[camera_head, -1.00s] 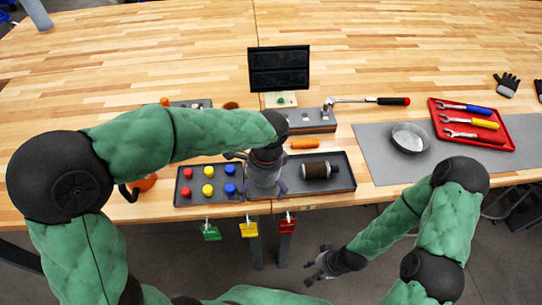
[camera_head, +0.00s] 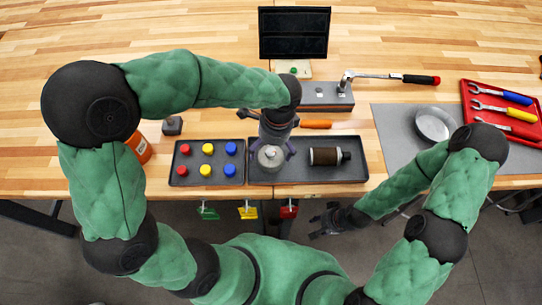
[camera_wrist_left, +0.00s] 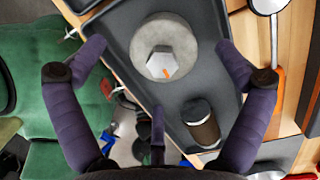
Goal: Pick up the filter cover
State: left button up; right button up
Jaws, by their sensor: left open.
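The filter cover, which I take to be the round grey piece with a hexagonal top (camera_head: 270,158), sits in the left part of the dark right-hand tray (camera_head: 350,176). In the left wrist view the cover (camera_wrist_left: 166,48) lies between the spread fingers of my left gripper (camera_wrist_left: 160,68). In the head view my left gripper (camera_head: 276,146) is at the cover, fingers around its far side. It is open and holds nothing; finger contact cannot be told. My right gripper (camera_head: 326,220) is empty in front of the table, fingers apart.
A brown and black cylinder (camera_head: 326,157) lies to the cover's right in the same tray. A tray of coloured caps (camera_head: 207,159) is at left. An orange-handled tool (camera_head: 315,124) and a grey block (camera_head: 327,97) lie behind. A metal bowl (camera_head: 433,124) stands at right.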

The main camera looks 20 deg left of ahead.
aim_at(272, 151)
pick_arm(q)
notch_tip(272, 151, down, 5)
jog(key=shift+f+b, duration=0.1)
jog(key=shift+b, duration=1)
jog(key=c, duration=1.6)
pick_arm(e)
notch_tip(272, 151, down, 2)
jog(key=shift+f, duration=0.1)
pick_arm(q)
jog(key=shift+r, duration=0.25)
jog(key=shift+c, duration=0.2)
pick_arm(e)
jog(key=shift+r, duration=0.25)
